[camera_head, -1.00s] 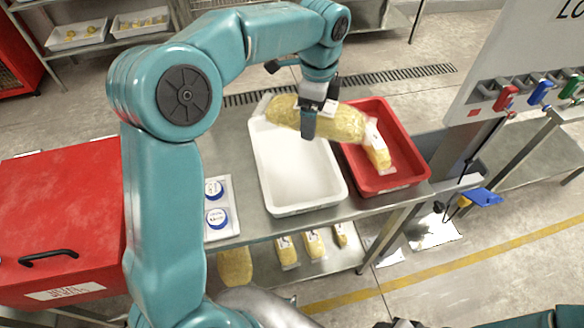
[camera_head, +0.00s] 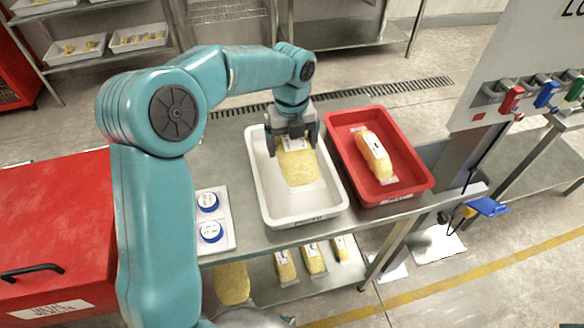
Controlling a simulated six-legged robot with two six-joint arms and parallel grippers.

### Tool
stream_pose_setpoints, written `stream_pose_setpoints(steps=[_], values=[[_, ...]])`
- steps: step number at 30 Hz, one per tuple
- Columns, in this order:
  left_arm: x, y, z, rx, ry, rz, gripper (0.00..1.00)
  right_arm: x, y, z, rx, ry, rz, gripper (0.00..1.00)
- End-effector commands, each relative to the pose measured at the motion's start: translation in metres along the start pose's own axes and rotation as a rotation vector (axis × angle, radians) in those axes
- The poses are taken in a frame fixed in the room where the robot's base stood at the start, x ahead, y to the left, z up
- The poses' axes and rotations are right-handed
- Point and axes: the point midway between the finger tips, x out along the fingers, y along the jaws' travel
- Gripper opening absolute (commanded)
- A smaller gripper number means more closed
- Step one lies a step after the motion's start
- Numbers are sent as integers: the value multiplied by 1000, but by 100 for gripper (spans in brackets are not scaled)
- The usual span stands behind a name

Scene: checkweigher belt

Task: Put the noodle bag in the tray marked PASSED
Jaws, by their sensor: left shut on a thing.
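The noodle bag (camera_head: 299,169), a clear bag of yellow noodles with a white label, is in the white tray (camera_head: 268,202). My left gripper (camera_head: 293,147) is shut on its far end, from above. The bag's near end lies over the tray floor; I cannot tell whether it touches it. The writing on the tray's front is too small to read. A red tray (camera_head: 404,194) stands to the right with another yellow bag (camera_head: 373,154) lying in it. My right gripper is not in view.
A small white holder with blue-rimmed round pieces (camera_head: 210,231) sits left of the white tray on the steel table (camera_head: 245,238). Several yellow bags lie on the shelf below. A red cabinet (camera_head: 55,220) stands at left, and a panel with coloured handles (camera_head: 512,98) at right.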

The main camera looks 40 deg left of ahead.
Motion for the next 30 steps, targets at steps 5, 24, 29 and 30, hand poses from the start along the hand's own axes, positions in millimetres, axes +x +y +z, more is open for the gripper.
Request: stream_pose_setpoints(steps=[5, 24, 29, 30], values=[[35, 0, 0, -2, 0, 0, 40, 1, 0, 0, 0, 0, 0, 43], [87, 0, 0, -2, -2, -2, 40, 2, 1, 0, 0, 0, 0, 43], [90, 0, 0, -2, -2, -2, 40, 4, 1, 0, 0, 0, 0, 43], [90, 0, 0, -2, -1, -1, 100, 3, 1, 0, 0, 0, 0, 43]])
